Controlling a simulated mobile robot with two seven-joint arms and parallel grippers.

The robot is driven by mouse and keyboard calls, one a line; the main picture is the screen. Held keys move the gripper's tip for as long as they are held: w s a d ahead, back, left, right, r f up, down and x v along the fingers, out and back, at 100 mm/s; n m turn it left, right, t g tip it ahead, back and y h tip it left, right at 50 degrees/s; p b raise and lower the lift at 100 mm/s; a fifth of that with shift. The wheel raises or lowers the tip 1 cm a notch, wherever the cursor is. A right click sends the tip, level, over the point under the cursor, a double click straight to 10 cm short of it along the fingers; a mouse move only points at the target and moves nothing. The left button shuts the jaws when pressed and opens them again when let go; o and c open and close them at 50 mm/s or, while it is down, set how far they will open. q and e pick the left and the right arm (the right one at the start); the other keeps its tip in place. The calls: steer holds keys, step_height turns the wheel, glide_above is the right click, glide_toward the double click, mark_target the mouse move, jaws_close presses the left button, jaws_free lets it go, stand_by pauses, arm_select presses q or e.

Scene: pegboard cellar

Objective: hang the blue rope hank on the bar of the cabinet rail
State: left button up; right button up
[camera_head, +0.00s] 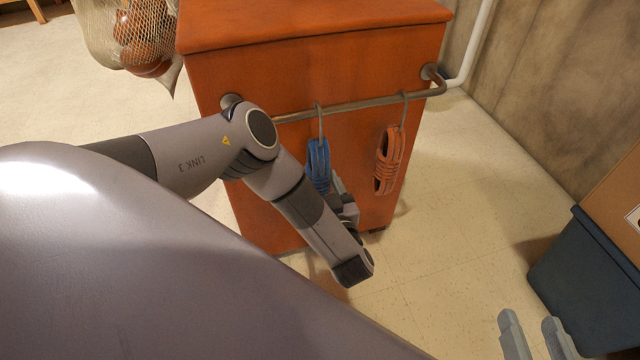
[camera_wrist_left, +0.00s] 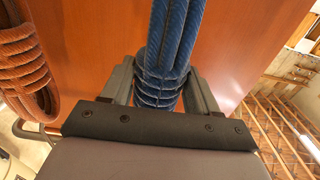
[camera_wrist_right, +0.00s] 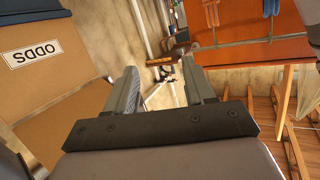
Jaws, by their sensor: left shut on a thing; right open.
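The blue rope hank (camera_head: 318,165) is upright at the bar (camera_head: 360,103) of the cabinet rail. Its grey hook (camera_head: 320,122) reaches up to the bar; whether it rests on it is too small to tell. My left gripper (camera_head: 333,187) is at the hank's lower part, partly hidden by my forearm. The left wrist view shows the blue hank (camera_wrist_left: 172,50) between its fingers, shut on the wrapped coils. My right gripper (camera_head: 537,338) is open and empty at the lower right, also seen in the right wrist view (camera_wrist_right: 165,85).
An orange rope hank (camera_head: 388,160) hangs from the bar to the right of the blue one. The orange cabinet (camera_head: 270,70) stands behind. A net of balls (camera_head: 130,35) is at the upper left. A dark bin (camera_head: 585,280) with a cardboard box (camera_head: 618,200) stands at the right.

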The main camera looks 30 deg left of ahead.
arm_select(q)
steer(key=o, duration=1.3)
steer(key=shift+d, duration=0.1)
arm_select(e)
steer(key=shift+r, duration=0.1)
arm_select(q)
steer(key=shift+s+d+r+p, duration=0.15)
steer(key=shift+s+p, duration=0.05)
steer(key=shift+p, duration=0.15)
steer(key=p+v, duration=0.3)
steer(key=v, duration=0.2)
steer(key=shift+d+p, duration=0.1)
steer(key=shift+p, duration=0.3)
steer(key=shift+s+d+p, duration=0.3)
steer(key=shift+s+d, duration=0.15)
arm_select(e)
steer(key=a, duration=0.1)
steer(key=a+m+g, duration=0.1)
steer(key=a+g+y, duration=0.1)
steer(key=shift+w, duration=0.3)
arm_select(q)
steer(key=shift+s+d, duration=0.1)
steer(key=shift+d, duration=0.05)
arm_select(e)
steer(key=shift+d, duration=0.15)
